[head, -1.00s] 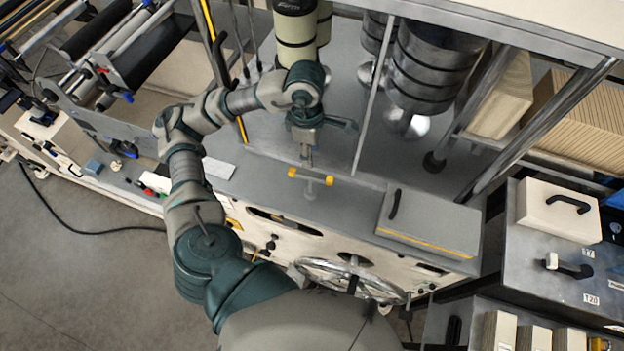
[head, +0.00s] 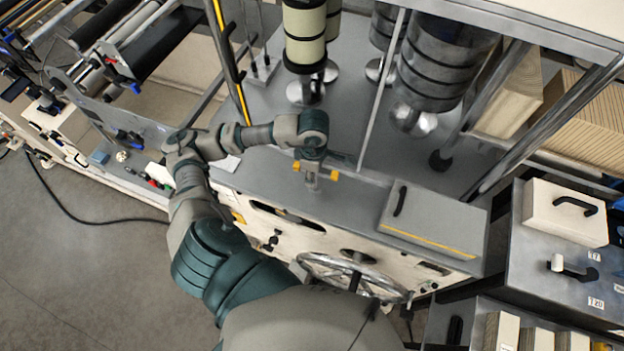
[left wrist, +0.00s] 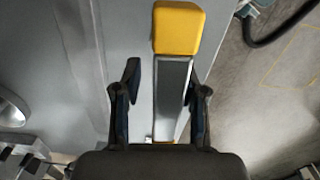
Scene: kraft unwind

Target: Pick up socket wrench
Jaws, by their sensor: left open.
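The socket wrench (head: 333,176) shows as a short metallic bar with yellow ends. It lies on the grey ledge (head: 270,180) near its front edge. In the head view my left gripper (head: 314,164) is over it and hides much of its middle. In the left wrist view the wrench (left wrist: 173,88) runs lengthwise, with one yellow end at the top and the other partly hidden low down. My left gripper (left wrist: 165,88) is open, its two dark fingers on either side of the bar. I cannot tell whether they touch it. My right gripper is not in view.
A grey box lid (head: 430,222) with a black handle is to the right on the ledge. Dark stacked cylinders (head: 440,60) and a cream banded cylinder (head: 305,35) stand behind. A thin upright rod (head: 381,90) stands just behind the wrench. A handwheel (head: 352,278) is below the ledge.

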